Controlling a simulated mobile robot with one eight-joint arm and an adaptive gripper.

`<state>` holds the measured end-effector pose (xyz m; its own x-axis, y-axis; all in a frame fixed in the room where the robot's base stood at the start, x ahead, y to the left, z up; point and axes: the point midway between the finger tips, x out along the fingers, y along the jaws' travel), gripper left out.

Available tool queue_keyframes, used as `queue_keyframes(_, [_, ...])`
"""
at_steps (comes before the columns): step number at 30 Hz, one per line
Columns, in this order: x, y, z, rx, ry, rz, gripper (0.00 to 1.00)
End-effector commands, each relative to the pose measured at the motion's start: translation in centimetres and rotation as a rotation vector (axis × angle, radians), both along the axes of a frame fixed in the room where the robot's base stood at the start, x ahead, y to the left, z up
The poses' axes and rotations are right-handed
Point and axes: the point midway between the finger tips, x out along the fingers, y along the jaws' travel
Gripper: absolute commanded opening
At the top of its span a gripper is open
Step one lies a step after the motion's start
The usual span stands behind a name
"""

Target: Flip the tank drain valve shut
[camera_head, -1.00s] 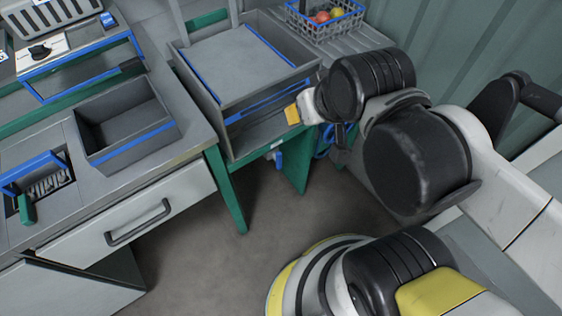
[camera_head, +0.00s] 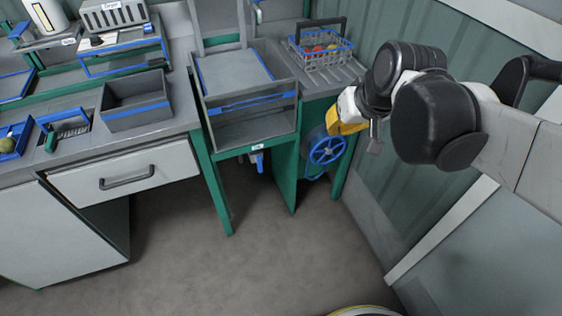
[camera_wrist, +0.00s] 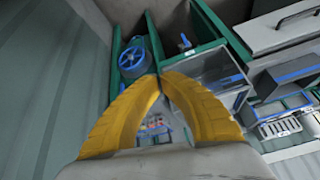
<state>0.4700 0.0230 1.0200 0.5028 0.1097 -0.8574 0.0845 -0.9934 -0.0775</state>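The tank (camera_head: 232,137) is a grey open-topped box on a green frame at the back centre. The blue drain valve handle (camera_head: 257,161) hangs under its front edge, below a small white label. It seems to show in the wrist view as a small blue piece (camera_wrist: 185,42) beyond the fingers. My gripper (camera_head: 348,122) is up and to the right of the valve, in front of the green side wall, and apart from it. In the wrist view its yellow fingers (camera_wrist: 160,78) meet at the tips, with nothing seen held.
A blue hose reel (camera_head: 327,150) is mounted right of the valve, close below my gripper. A wire basket of tomatoes (camera_head: 322,58) stands above on a ribbed shelf. A bench with a drawer (camera_head: 125,172) stands left.

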Motion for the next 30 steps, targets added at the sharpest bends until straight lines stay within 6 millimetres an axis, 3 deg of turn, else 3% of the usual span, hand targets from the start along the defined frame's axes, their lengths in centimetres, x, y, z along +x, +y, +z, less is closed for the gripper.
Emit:
queue_keyframes(7, [8.2, 1.2, -0.9, 0.053, 0.047, 0.063, 0.0])
queue_keyframes(14, [15.3, 2.4, -4.3, 0.108, 0.083, 0.131, 0.0])
queue_keyframes(23, [23.0, 3.7, -12.1, 0.182, 0.121, 0.226, 0.0])
queue_keyframes(30, [27.0, 4.7, -20.4, 0.247, 0.14, 0.307, 0.0])
